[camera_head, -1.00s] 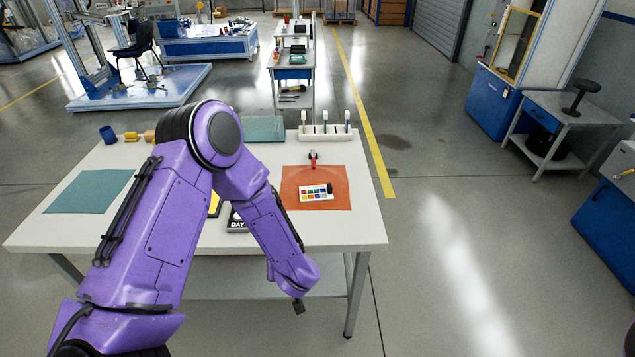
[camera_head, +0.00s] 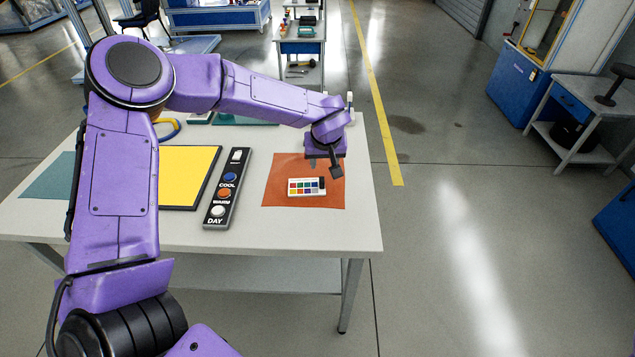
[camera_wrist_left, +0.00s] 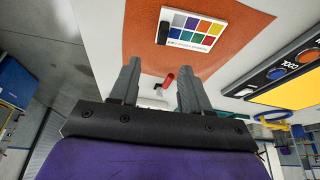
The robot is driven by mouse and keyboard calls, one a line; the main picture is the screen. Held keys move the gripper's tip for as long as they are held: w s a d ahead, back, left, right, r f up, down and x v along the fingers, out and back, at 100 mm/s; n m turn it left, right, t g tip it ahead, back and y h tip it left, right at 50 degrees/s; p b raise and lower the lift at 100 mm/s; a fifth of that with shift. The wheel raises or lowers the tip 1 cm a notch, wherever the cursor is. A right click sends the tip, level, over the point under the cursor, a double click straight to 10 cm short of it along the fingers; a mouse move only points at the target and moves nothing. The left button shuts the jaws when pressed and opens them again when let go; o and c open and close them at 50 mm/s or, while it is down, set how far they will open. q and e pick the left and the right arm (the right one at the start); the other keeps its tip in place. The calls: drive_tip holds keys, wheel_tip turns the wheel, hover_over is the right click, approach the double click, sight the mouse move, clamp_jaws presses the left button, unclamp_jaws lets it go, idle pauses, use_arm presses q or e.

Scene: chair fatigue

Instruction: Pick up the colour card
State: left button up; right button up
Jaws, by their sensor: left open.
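The colour card (camera_head: 303,187) lies flat on an orange-red mat (camera_head: 277,192) near the right end of the white table. It is white with rows of coloured squares and a black end. In the left wrist view the card (camera_wrist_left: 197,28) shows beyond the fingers. My left gripper (camera_head: 337,172) hangs over the right part of the mat, just beyond and right of the card. In the wrist view the left gripper (camera_wrist_left: 156,84) has its two fingers apart with nothing held between them. My right gripper is not in view.
A black panel with COOL, WARM and DAY buttons (camera_head: 226,195) lies left of the mat. A yellow board (camera_head: 185,175) lies beside it, and a teal mat (camera_head: 45,180) farther left. A red-tipped item (camera_wrist_left: 168,80) shows between the fingers. The table's front right is clear.

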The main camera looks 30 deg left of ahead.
use_arm(q)
drive_tip(key=p, duration=0.1)
hover_over(322, 180)
drive_tip(key=s, duration=0.2)
drive_tip(key=f, duration=0.4)
drive_tip(key=shift+d+f, duration=0.1)
drive_tip(key=shift+d, duration=0.3)
drive_tip(key=x, duration=0.3)
drive_tip(key=p+x, duration=0.1)
drive_tip(key=x, duration=0.1)
drive_tip(key=shift+w+d+f, duration=0.15)
drive_tip(key=shift+d, duration=0.15)
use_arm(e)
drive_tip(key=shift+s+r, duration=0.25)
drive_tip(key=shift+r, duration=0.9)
use_arm(q)
clamp_jaws()
